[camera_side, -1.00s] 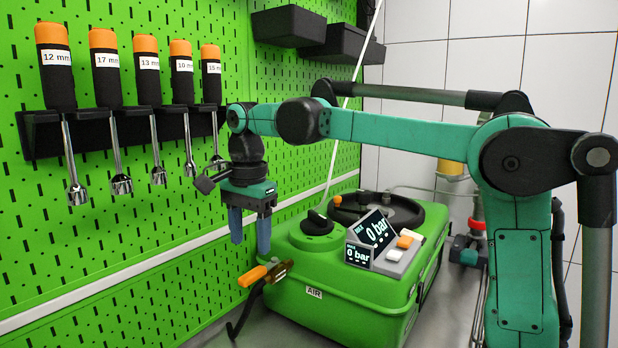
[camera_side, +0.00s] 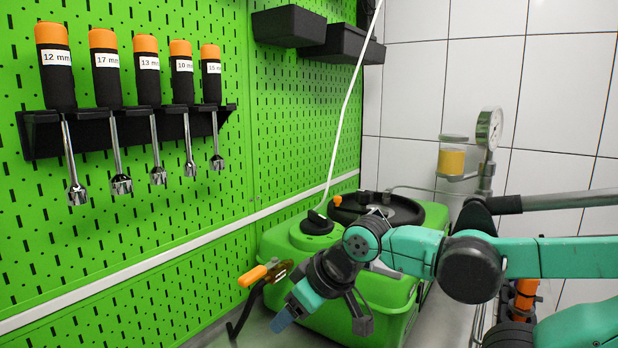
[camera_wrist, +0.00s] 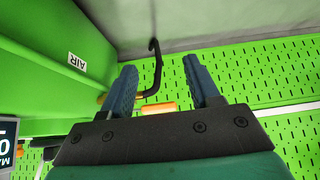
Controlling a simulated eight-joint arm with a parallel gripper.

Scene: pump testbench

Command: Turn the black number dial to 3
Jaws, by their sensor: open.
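The black dial (camera_side: 317,223) sits on a round green mount on top of the green pump unit (camera_side: 385,290). Its numbers are too small to read in the side view, and it is not seen in the wrist view. My gripper (camera_side: 281,321) is low in front of the pump unit, below the dial and well apart from it, with its blue fingers pointing down and left. In the wrist view the two fingers (camera_wrist: 158,68) are spread with nothing held between them.
An orange-handled valve (camera_side: 262,274) and black hose stand at the pump's left front, close to my gripper; the hose (camera_wrist: 154,70) shows beyond the fingers. My arm hides most of the displays. Sockets tools (camera_side: 104,68) hang on the green pegboard.

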